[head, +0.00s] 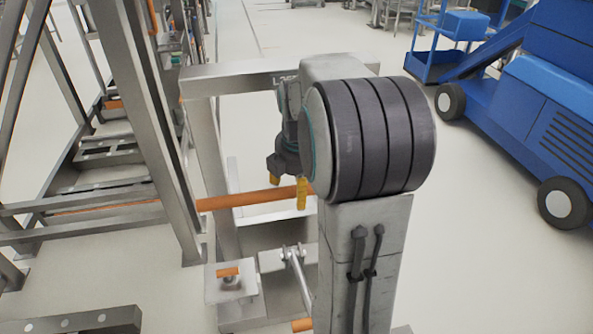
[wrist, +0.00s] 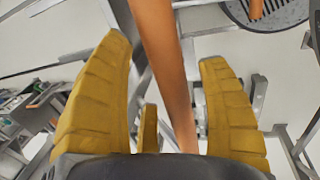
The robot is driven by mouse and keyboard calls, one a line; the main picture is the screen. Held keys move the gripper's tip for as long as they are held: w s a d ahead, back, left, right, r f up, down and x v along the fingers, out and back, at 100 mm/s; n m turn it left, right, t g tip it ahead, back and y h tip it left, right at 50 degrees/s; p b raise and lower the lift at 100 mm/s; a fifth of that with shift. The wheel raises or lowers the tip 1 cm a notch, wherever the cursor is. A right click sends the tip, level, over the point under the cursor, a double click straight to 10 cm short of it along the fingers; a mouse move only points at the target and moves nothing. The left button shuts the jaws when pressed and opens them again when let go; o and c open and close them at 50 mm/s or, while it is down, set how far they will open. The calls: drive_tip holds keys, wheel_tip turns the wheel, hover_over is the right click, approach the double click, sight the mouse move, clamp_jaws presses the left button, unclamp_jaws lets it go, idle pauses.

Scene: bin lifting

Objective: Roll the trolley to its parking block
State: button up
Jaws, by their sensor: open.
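My gripper (head: 288,190) is open, with its yellow fingers at an orange bar (head: 235,200) on a grey metal frame. In the wrist view, the orange bar (wrist: 165,60) runs between the two spread fingers of my gripper (wrist: 166,50). The fingers are not closed on it, and I cannot tell whether either touches it. The bar and frame look like the trolley's handle and body (head: 205,140), but my arm hides part of them. A low grey block with round holes (head: 80,322) lies on the floor at the lower left. I cannot tell whether it is the parking block.
Tall metal framework (head: 130,110) stands close on the left. A blue wheeled machine (head: 540,130) is at the right, with a blue cart (head: 435,60) behind it. Pale floor (head: 480,260) is clear between my arm and the blue machine.

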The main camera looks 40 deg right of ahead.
wheel_tip(320, 180, up, 11)
drive_tip(key=s+a, duration=0.1)
drive_tip(key=s, duration=0.1)
drive_tip(key=shift+r, duration=0.2)
idle(0.4)
